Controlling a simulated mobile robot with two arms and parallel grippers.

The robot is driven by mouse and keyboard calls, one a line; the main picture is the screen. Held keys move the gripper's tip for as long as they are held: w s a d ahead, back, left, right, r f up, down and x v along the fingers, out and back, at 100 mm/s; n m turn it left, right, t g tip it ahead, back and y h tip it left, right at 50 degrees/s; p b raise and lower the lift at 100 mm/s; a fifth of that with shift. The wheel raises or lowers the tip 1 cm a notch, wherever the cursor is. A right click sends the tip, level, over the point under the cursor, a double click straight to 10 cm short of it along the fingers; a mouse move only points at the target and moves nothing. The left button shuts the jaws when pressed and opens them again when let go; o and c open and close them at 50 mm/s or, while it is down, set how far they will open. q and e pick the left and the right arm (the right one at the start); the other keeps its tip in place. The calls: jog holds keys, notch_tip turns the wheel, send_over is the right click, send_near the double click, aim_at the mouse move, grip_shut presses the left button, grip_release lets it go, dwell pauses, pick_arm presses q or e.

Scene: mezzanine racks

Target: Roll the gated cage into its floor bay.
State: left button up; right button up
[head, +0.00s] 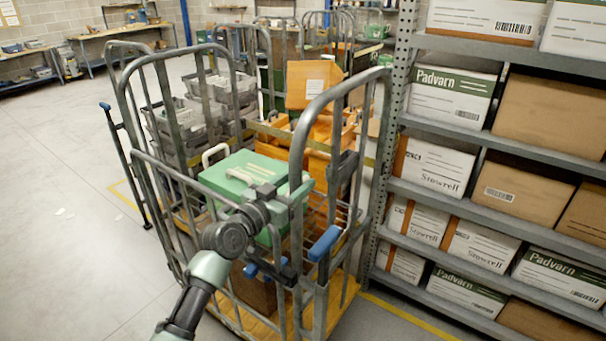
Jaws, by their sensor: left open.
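The nearest roll cage (300,160), with grey tube frame and yellow base, stands in the middle beside the racks. It holds a green case (240,172) with a pale handle and a brown box low down. Blue grips (325,243) show on its near side. My left arm reaches in from the bottom, and my left gripper (287,188) is open at the cage's near side, in front of the green case. I cannot tell whether it touches a bar. Yellow floor tape (410,318) shows right of the cage base. My right gripper is not in view.
Other cages behind hold grey crates (180,115) and orange crates (318,135) with a cardboard box (312,84) on top. A rack (400,110) of cartons closes off the right side. Workbenches (120,35) line the back wall.

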pick_arm(q)
jog(key=shift+x, duration=1.55)
grip_shut()
jog(key=shift+f, duration=0.1)
